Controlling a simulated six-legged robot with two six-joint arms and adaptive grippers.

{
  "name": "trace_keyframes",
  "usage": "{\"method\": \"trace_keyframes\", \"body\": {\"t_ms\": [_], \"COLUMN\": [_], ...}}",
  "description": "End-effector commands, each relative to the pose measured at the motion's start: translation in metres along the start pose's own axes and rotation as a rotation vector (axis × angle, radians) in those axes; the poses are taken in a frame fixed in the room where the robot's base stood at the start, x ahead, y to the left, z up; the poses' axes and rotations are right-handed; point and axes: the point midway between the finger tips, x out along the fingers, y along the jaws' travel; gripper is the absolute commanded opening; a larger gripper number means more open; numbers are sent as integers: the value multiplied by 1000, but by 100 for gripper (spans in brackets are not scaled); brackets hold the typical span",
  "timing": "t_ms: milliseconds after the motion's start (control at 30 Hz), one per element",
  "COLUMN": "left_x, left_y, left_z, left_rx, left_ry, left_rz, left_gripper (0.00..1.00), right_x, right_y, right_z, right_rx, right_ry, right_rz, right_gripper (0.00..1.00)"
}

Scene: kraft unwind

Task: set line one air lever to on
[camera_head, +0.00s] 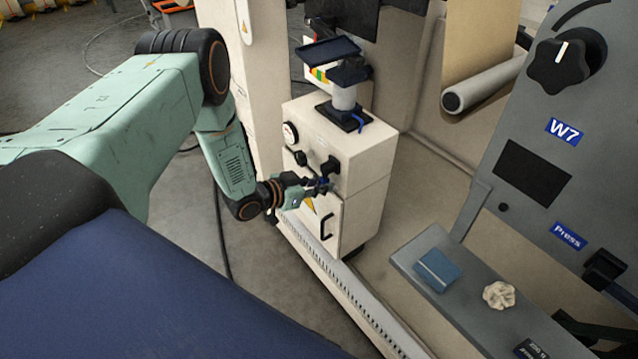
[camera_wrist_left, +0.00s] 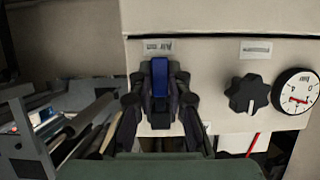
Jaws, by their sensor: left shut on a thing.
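The blue-handled lever (camera_wrist_left: 160,76) sits on the front of the cream machine cabinet (camera_head: 366,157), with a small label beside it. In the left wrist view it lies between the two dark fingers of my left gripper (camera_wrist_left: 160,92), which is shut on it. In the head view my left gripper (camera_head: 320,187) is at the cabinet front, where its fingers mostly hide the lever. The lever's blue part lies along the fingers, pointing up in the wrist picture; its set position cannot be read. My right gripper is not in view.
A black knob (camera_wrist_left: 248,93) and a round gauge (camera_wrist_left: 296,91) are beside the lever. A door handle (camera_head: 327,227) is below. A grey shelf (camera_head: 412,257) with a blue box (camera_head: 437,270) and crumpled paper (camera_head: 498,294) stands to the right. A cable runs over the floor.

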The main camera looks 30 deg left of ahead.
Motion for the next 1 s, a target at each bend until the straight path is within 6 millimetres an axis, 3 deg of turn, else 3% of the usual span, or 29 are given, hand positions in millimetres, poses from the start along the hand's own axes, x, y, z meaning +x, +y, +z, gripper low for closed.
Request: {"method": "trace_keyframes", "body": {"t_ms": [533, 567, 600, 833, 1000], "left_x": [-1, -1, -1, 0, 0], "left_y": [2, 2, 3, 2, 2], "left_z": [2, 2, 2, 1, 0], "left_rx": [-26, -26, -26, -24, -23], "left_ry": [-4, -4, -4, -2, -1], "left_rz": [12, 12, 12, 11, 10], "left_gripper": [0, 17, 21, 40, 40], "right_x": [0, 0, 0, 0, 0], "right_y": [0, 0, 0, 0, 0], "right_z": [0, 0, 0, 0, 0], "right_rx": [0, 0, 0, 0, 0], "right_ry": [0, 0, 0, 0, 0], "right_rz": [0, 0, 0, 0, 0], "right_gripper": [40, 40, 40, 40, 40]}}
